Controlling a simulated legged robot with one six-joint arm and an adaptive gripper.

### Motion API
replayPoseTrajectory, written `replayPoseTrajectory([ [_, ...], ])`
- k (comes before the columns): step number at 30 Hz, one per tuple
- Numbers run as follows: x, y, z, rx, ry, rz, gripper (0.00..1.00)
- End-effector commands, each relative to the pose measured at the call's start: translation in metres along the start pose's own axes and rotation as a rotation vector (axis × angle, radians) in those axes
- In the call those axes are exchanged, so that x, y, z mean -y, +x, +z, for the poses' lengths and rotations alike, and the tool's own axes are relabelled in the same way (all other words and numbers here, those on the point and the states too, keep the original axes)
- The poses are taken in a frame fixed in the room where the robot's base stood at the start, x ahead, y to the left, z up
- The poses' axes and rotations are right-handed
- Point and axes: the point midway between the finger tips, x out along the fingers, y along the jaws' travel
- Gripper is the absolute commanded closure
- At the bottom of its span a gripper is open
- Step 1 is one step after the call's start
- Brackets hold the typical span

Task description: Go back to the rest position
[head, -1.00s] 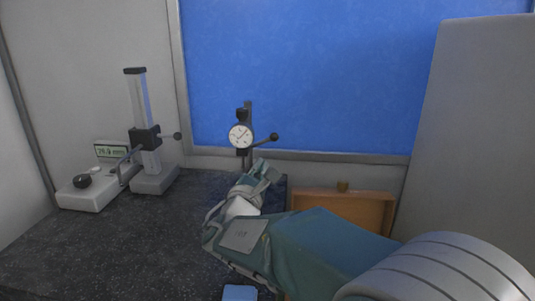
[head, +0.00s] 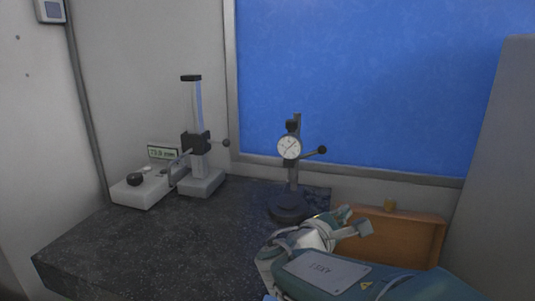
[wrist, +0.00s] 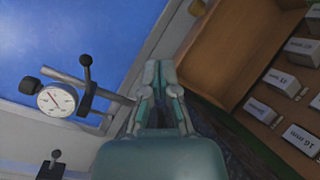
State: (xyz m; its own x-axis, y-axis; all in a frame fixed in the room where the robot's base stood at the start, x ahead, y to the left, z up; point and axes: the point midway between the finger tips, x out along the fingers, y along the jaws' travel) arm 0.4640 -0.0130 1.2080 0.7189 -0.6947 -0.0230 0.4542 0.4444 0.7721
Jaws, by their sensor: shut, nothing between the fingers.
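My gripper (head: 356,222) is a teal-grey adaptive gripper at the lower right of the head view, in front of the open wooden box. Its fingers are together with nothing between them. In the wrist view its fingertips (wrist: 163,70) point up the picture, close to the near edge of the wooden box. The dial gauge on its stand (head: 289,148) is behind and left of my gripper, apart from it. My forearm runs off the lower right corner of the head view.
The dark speckled bench (head: 150,245) is largely clear at left. A height gauge (head: 197,140) and a digital readout unit (head: 145,185) stand at its back left. The wooden box (wrist: 225,50) holds several white labelled blocks. A grey panel (head: 495,150) stands at right.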

Motion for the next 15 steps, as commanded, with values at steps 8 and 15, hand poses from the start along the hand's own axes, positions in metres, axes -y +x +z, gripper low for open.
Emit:
replayPoseTrajectory([
  [8,0.092,-0.015,0.048,-0.019,0.337,-0.437,1.00],
  [15,0.150,-0.056,0.060,-0.057,0.677,-0.771,1.00],
])
